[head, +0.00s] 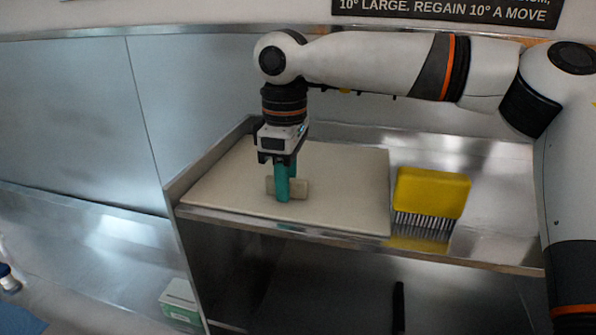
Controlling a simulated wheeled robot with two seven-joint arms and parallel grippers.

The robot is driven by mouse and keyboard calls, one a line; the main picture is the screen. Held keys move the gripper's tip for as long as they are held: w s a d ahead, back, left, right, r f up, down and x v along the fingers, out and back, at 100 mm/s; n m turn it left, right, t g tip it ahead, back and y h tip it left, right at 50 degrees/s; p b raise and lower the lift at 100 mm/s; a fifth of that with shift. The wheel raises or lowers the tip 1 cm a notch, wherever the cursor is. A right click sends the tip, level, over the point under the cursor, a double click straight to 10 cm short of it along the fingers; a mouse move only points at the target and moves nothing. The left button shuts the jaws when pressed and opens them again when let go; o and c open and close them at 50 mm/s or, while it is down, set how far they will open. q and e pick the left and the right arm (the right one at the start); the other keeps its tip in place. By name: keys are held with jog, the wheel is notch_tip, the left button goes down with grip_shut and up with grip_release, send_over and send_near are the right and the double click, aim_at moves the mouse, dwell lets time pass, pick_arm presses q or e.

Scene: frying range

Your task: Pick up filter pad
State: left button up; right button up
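A wide, flat beige sheet, which looks like the filter pad (345,185), lies on the metal shelf. I cannot tell whether the fingers press on the block. The sheet lies flat on the shelf. My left gripper is not in view.
A yellow brush (432,193) with dark bristles stands on the shelf right of the sheet. The metal shelf (505,215) has a raised left edge and is bare at the right. A green and white box (181,302) is low at the left.

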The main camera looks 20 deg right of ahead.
grip_shut()
jog(key=shift+r, duration=0.1)
